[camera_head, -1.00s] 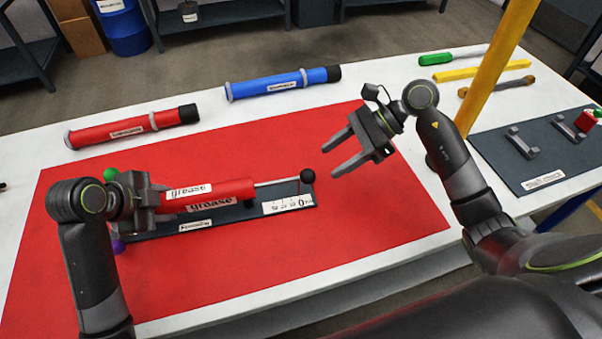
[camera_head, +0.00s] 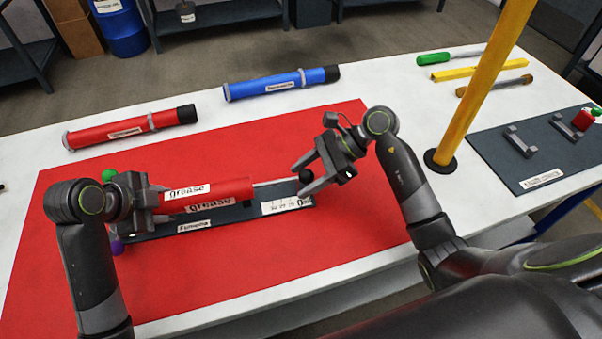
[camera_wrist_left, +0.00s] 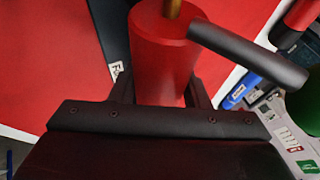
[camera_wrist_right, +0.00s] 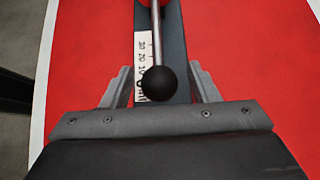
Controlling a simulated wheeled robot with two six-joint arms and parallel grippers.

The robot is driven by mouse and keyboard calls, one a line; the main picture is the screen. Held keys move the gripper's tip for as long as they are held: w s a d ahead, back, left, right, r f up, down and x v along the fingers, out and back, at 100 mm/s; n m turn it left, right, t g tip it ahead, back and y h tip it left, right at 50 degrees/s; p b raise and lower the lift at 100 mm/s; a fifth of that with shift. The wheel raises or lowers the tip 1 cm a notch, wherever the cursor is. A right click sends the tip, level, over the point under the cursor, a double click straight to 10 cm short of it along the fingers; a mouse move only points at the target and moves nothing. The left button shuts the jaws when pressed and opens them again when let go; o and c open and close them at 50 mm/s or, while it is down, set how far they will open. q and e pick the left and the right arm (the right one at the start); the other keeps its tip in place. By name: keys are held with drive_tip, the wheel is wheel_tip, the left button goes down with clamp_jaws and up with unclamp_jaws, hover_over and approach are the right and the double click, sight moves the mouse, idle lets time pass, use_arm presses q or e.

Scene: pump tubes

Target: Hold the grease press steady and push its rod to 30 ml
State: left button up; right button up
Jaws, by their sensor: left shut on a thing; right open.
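The red grease press (camera_head: 215,192) lies on a dark base (camera_head: 165,230) on the red mat. My left gripper (camera_head: 150,198) is shut on the press's left end; the red barrel (camera_wrist_left: 160,60) also fills the left wrist view between the jaws. The thin metal rod (camera_wrist_right: 156,45) sticks out of the press's right end and carries a black ball knob (camera_wrist_right: 158,82). The white scale (camera_head: 286,205) lies beside the rod on the base. My right gripper (camera_head: 305,180) is open, with a finger on each side of the knob (camera_head: 305,176), apart from it in the right wrist view.
A red tube (camera_head: 130,128) and a blue tube (camera_head: 280,83) lie behind the mat. A yellow post (camera_head: 485,85) stands to the right of my right arm. A dark board (camera_head: 530,150) with holders lies at the right. The mat's front is clear.

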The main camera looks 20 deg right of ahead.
sight(306, 171)
drive_tip(key=c, duration=1)
drive_tip(key=shift+w+a, duration=0.15)
drive_tip(key=shift+a, duration=1.35)
drive_tip(key=shift+w+a, duration=0.1)
drive_tip(key=shift+a, duration=1.35)
drive_tip(key=shift+d, duration=0.2)
drive_tip(key=o, duration=1.2)
drive_tip(key=shift+c, duration=0.2)
drive_tip(key=shift+v, duration=3.5)
